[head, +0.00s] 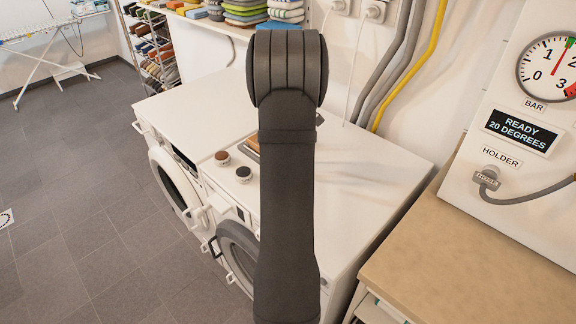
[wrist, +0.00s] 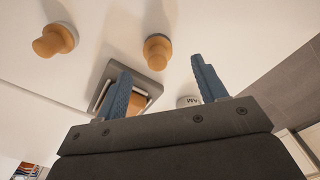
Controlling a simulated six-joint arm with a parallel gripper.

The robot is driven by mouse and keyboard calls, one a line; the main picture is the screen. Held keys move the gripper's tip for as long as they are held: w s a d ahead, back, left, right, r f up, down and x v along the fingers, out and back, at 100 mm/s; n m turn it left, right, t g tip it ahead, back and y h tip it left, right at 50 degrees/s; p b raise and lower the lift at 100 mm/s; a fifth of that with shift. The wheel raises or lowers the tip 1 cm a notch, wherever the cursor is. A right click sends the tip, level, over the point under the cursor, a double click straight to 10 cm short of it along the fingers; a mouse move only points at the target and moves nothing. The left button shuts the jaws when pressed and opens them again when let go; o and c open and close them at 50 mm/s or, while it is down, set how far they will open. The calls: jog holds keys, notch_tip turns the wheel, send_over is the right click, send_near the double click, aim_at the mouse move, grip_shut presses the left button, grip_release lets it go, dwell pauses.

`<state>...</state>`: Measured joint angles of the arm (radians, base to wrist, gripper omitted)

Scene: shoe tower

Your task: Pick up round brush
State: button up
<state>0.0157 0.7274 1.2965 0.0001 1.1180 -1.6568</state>
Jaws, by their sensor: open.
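In the wrist view, two knobbed wooden pieces stand on the white surface, one at the upper left (wrist: 55,40) and one at the upper middle (wrist: 157,49). Both look like round brushes, and I cannot tell which one the task means. My gripper (wrist: 160,66) is open, its two blue fingers apart with nothing held between them. The upper-middle piece shows between the fingertips but appears beyond them; the other is off to the left.
A grey square tray (wrist: 108,75) with a wooden item lies partly behind the left finger. A lettered round tin (wrist: 188,101) is near the right finger. In the head view, two small round tins (head: 222,157) (head: 243,173) sit near the washers' front edge. The white top (head: 375,165) is clear at right.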

jog(key=shift+w+f, duration=0.2)
jog(key=shift+f, duration=2.95)
jog(key=c, duration=1.1)
